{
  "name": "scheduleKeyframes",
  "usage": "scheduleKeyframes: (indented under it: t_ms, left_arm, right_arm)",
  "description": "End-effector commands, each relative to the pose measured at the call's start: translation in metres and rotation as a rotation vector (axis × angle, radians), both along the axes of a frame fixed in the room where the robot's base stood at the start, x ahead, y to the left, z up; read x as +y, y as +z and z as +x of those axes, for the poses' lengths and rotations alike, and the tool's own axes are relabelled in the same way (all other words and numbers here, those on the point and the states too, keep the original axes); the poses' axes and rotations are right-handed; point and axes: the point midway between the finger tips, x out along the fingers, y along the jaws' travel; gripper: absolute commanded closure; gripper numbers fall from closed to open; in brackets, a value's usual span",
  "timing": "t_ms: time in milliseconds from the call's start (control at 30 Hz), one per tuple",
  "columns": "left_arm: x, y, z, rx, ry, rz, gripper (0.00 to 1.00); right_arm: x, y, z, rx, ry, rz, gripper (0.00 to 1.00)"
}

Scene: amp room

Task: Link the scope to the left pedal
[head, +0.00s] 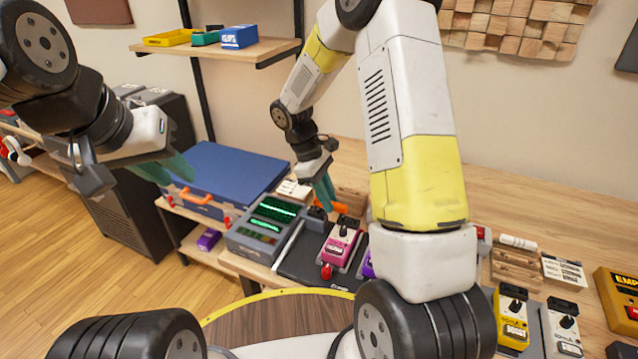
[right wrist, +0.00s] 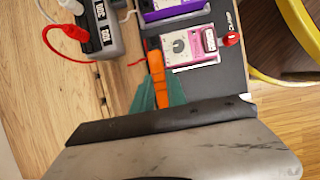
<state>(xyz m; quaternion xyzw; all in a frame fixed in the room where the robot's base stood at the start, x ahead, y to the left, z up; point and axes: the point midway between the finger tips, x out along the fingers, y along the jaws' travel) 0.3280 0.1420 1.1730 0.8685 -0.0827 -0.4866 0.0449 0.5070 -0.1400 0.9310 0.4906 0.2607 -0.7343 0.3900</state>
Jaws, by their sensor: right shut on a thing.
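The scope (head: 262,222), a grey box with green lit screens, stands on the bench left of the pedal board. The pink pedal (head: 340,246) is the leftmost pedal on the black board; it also shows in the right wrist view (right wrist: 184,46). My right gripper (head: 325,193) is shut on an orange plug (right wrist: 158,80), beside the pink pedal's back edge. Whether the plug's tip touches the pedal cannot be told. A red plug (head: 327,271) sits at the pedal's front side. My left gripper (head: 165,170) hangs left of the blue case, apart from the scope; its finger gap is unclear.
A purple pedal (right wrist: 172,8) is beside the pink one, partly hidden by my arm in the head view. A blue case (head: 225,175) stands behind the scope. A power strip (right wrist: 100,25) with red and white plugs lies near the board. A round stool (head: 275,318) is in front.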

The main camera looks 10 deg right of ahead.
Motion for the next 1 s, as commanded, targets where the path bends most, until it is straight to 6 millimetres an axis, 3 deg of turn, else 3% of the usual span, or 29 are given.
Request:
scheduleKeyframes:
  t_ms: [1000]
  left_arm:
    - [0.0, 0.0, 0.0, 0.0, 0.0, 0.0, 0.73]
  right_arm:
    - [0.0, -0.011, 0.0, 0.0, 0.0, 0.0, 1.0]
